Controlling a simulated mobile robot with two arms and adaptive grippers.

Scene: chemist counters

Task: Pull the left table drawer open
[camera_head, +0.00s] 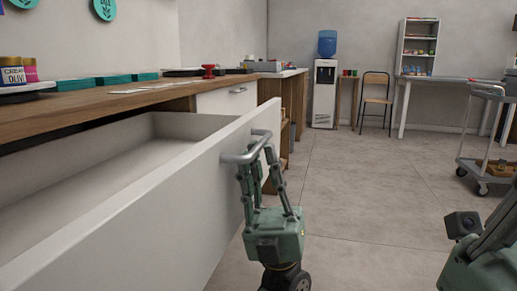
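The near drawer (150,225) under the wooden counter stands far out, its white front panel reaching across the left half of the head view. Its inside looks empty where it shows. A grey bar handle (232,158) sits on the front panel. My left gripper (256,160) is at this handle, its two fingers pointing up with a clear gap between the tips. They are at or touching the bar; the exact contact is unclear. Part of my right gripper (485,255) shows at the lower right edge; its fingers cannot be made out clearly.
A second white drawer (226,101) farther along is shut. The counter top (110,102) holds teal boxes (95,82), jars (18,72) and a red item (208,71). A trolley (488,150) stands at the right. The middle floor (350,190) is clear.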

